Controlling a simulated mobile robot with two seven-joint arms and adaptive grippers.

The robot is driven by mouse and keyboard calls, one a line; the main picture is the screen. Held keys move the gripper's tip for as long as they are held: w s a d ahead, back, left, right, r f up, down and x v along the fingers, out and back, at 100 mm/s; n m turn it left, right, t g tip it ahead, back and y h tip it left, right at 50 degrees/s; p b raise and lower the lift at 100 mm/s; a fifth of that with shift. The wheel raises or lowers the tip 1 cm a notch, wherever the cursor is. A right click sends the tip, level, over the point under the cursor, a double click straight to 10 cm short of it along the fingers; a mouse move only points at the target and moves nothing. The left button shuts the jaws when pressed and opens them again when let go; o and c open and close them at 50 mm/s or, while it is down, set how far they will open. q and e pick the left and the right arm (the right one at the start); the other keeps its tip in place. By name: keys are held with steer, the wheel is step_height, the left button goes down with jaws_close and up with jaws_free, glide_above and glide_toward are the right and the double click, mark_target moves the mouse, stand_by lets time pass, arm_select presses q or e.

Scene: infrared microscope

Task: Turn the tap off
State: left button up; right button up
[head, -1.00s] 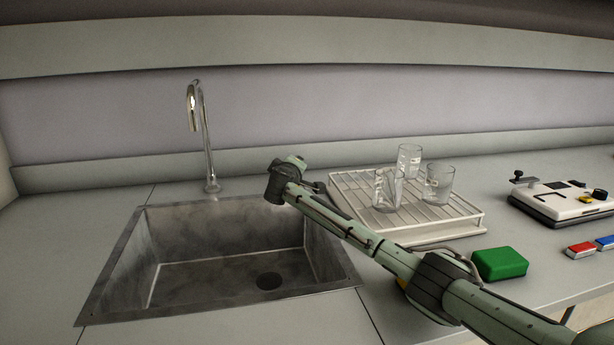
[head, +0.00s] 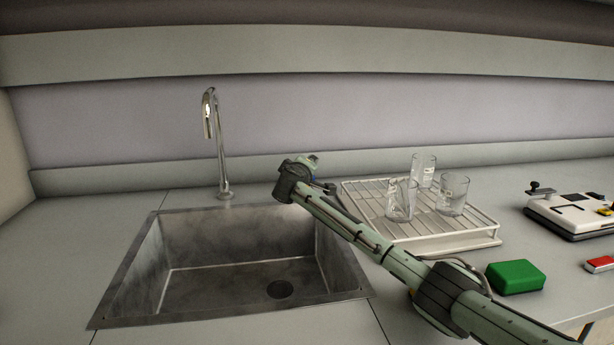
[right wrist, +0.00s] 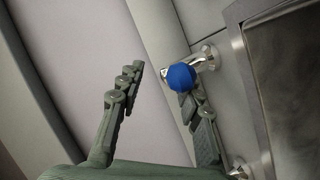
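The chrome tap (head: 220,150) stands upright behind the sink (head: 190,313), its curved spout pointing down at the front. In the right wrist view a round blue knob (right wrist: 182,77) sits on a chrome fitting (right wrist: 206,58) beside the sink rim. My right gripper (right wrist: 163,84) is open, with one finger left of the knob and the other just below it. The knob overlaps the right finger's tip in the picture; I cannot tell whether they touch. My left gripper is not in view.
A white wire rack (head: 450,241) with several clear glasses stands right of the sink, close behind my right arm. The counter left of the sink is clear.

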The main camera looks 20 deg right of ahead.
step_height(320, 180, up, 8)
steer(key=shift+s+a+f, duration=0.1)
steer(key=shift+s+a, duration=0.05)
steer(key=shift+r, duration=0.25)
steer(key=shift+f, duration=0.1)
